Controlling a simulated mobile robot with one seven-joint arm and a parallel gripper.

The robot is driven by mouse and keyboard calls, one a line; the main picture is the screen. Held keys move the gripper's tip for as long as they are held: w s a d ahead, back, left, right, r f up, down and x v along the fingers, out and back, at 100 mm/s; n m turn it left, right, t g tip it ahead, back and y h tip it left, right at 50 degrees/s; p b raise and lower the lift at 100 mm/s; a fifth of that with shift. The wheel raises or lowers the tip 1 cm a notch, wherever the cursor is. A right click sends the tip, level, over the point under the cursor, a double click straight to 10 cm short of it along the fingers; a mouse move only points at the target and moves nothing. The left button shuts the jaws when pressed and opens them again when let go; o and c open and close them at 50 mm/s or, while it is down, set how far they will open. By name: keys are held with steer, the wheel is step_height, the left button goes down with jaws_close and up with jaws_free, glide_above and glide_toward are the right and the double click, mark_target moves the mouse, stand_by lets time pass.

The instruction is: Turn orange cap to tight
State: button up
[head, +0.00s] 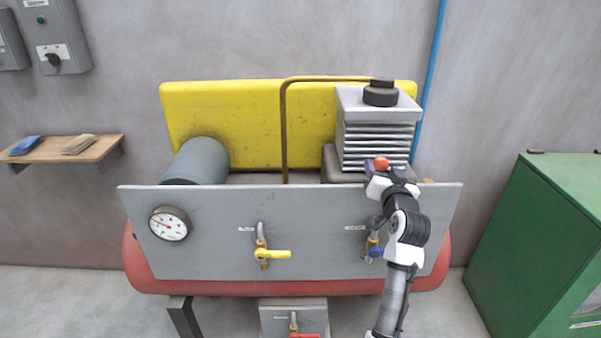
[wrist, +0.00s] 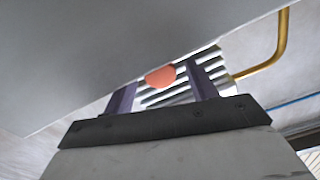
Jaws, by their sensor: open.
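The orange cap (head: 381,163) is a small round knob in front of the finned grey block, just above the top edge of the grey panel. In the wrist view the orange cap (wrist: 160,77) shows between my two dark fingers, with fins behind it. My gripper (head: 376,166) is at the cap in the head view; its fingers stand apart in the wrist view (wrist: 161,82). I cannot tell whether a finger touches the cap. The cap's lower part is hidden, and no mark on it shows how tight it is.
The grey panel (head: 205,245) carries a gauge (head: 169,224), a yellow-handled valve (head: 272,254) and a blue-handled valve (head: 375,252) partly behind my arm. The finned block (head: 378,145) and a brown pipe (head: 284,130) stand behind it. A green cabinet (head: 550,235) is at right.

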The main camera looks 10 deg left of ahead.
steer(key=n+b, duration=0.1)
steer(key=n, duration=0.1)
steer(key=shift+d+f+n+b, duration=0.15)
steer(key=shift+f+n+b, duration=0.05)
steer(key=shift+n+b, duration=0.2)
steer(key=s+d+b, duration=0.2)
steer(key=s+b, duration=0.1)
steer(key=s, duration=1)
steer(key=s+a+r+n+t+y, duration=0.1)
steer(key=s+a+r+y, duration=0.1)
steer(key=a, duration=0.5)
steer(key=s+a+r+n+y, duration=0.2)
steer(key=a+r, duration=0.3)
steer(key=a, duration=0.3)
steer(key=s+a+r+n+t+y, duration=0.1)
steer(key=s+a+r+n+y, duration=0.1)
steer(key=a, duration=0.6)
steer(key=shift+s+r+t+y+p, duration=0.3)
steer(key=shift+s+r+y+p, duration=0.25)
steer(key=shift+r+y, duration=0.5)
steer(key=shift+d+f, duration=0.1)
